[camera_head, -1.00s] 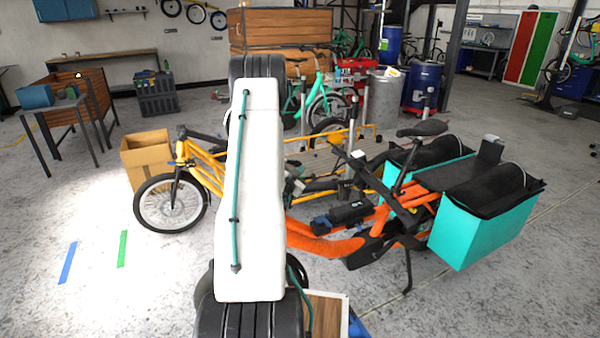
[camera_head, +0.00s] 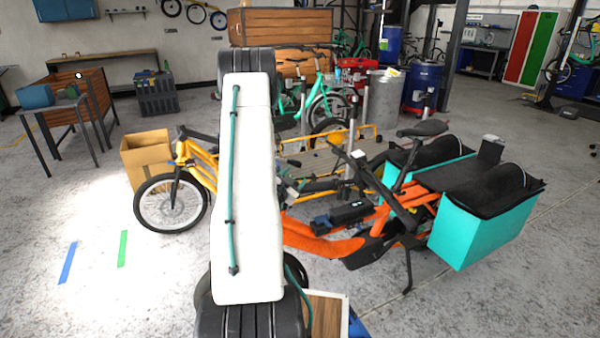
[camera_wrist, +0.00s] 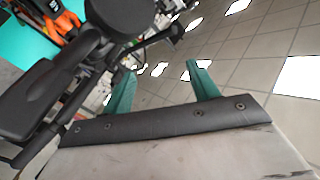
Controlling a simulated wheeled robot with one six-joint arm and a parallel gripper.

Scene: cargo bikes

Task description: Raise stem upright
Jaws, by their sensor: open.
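The orange cargo bike (camera_head: 322,243) stands at the centre right with teal side bags (camera_head: 480,230). A black bar (camera_head: 385,190) slants over its frame; I cannot tell for sure whether this is the stem. My white arm hides the front of the bike in the head view. In the wrist view my gripper (camera_wrist: 163,84) shows two green fingers, spread apart with nothing between them. Black bars (camera_wrist: 84,66) and a round black part (camera_wrist: 118,12) lie left of the fingers, apart from them. My gripper is not visible in the head view.
A yellow bike (camera_head: 190,160) stands just behind the orange one. A cardboard box (camera_head: 145,155) is at the left. A wooden crate (camera_head: 280,30) stands behind. The floor at the left front and right front is clear.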

